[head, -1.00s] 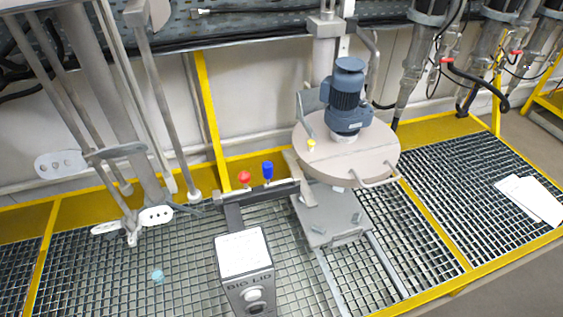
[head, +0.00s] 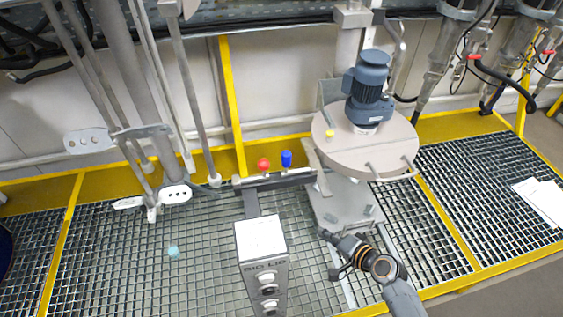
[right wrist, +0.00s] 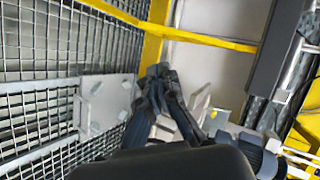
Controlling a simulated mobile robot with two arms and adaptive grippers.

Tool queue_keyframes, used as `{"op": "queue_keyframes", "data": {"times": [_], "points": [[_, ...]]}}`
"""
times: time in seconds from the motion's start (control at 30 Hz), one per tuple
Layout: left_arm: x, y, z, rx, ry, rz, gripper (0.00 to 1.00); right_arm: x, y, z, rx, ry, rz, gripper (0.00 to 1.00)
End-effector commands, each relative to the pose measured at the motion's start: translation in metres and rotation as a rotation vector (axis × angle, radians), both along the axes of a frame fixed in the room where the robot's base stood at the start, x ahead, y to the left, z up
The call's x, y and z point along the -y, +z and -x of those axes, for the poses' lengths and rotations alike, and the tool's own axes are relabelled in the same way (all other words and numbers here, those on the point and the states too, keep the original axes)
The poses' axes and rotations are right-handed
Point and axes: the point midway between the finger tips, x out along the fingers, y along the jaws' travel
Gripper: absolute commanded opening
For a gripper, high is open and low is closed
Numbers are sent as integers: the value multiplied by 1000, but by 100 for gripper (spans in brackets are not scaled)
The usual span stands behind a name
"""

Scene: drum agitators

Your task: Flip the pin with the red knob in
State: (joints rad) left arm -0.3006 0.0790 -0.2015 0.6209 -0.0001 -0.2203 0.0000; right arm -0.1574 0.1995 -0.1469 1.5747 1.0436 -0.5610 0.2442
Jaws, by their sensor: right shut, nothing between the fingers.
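The red knob (head: 263,163) stands on the left part of a grey horizontal bar (head: 250,182), behind the white-topped control box. A blue knob (head: 286,158) stands just to its right on the same bar. My right gripper (head: 324,235) is shut and empty. It is in front of and to the right of the red knob, clearly apart from it, over the grating near the grey base plate. Its closed dark fingers also show in the right wrist view (right wrist: 158,72). I cannot make out the red knob there. My left gripper is not in view.
The control box (head: 262,238) stands left of my right gripper. A round lid (head: 350,150) with a blue motor (head: 368,88) and a yellow knob (head: 330,133) is behind it. Grey poles (head: 195,110) stand at the left. Papers (head: 541,200) lie at the right.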

Motion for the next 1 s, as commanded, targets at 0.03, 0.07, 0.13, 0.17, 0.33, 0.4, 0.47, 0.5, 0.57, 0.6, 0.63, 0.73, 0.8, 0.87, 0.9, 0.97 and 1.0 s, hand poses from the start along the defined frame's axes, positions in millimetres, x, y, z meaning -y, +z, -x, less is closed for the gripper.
{"op": "queue_keyframes", "data": {"times": [0.03, 0.07, 0.13, 0.17, 0.33, 0.4, 0.47, 0.5, 0.57, 0.6, 0.63, 0.73, 0.8, 0.87, 0.9, 0.97, 1.0], "points": [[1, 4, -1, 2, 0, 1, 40, -12, 53, -13, 54, 14, -96, 0], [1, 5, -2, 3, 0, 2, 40, -18, 78, -17, 77, 25, -149, 0], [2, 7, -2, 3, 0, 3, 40, -30, 128, -21, 122, 55, -253, 0], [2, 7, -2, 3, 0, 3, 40, -34, 146, -21, 138, 69, -288, 0], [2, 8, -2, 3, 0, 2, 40, -47, 203, -16, 183, 120, -403, 0], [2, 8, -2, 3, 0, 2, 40, -49, 209, -15, 189, 127, -417, 0], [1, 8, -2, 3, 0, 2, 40, -49, 210, -15, 190, 128, -420, 0], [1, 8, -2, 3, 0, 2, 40, -49, 210, -15, 189, 127, -420, 0], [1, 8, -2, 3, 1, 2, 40, -49, 209, -15, 189, 127, -420, 0], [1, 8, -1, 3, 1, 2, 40, -49, 209, -15, 189, 126, -419, 0], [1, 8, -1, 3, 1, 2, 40, -49, 209, -15, 189, 127, -418, 0], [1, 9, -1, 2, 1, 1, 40, -50, 209, -16, 189, 126, -419, 0], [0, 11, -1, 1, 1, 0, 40, -53, 209, -20, 188, 126, -419, 0], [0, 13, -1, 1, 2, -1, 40, -59, 210, -25, 189, 126, -420, 0], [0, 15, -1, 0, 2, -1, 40, -63, 209, -29, 189, 126, -420, 0], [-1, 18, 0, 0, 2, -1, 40, -71, 209, -36, 189, 127, -419, 0], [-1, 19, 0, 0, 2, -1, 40, -76, 208, -41, 189, 126, -421, 0]]}}
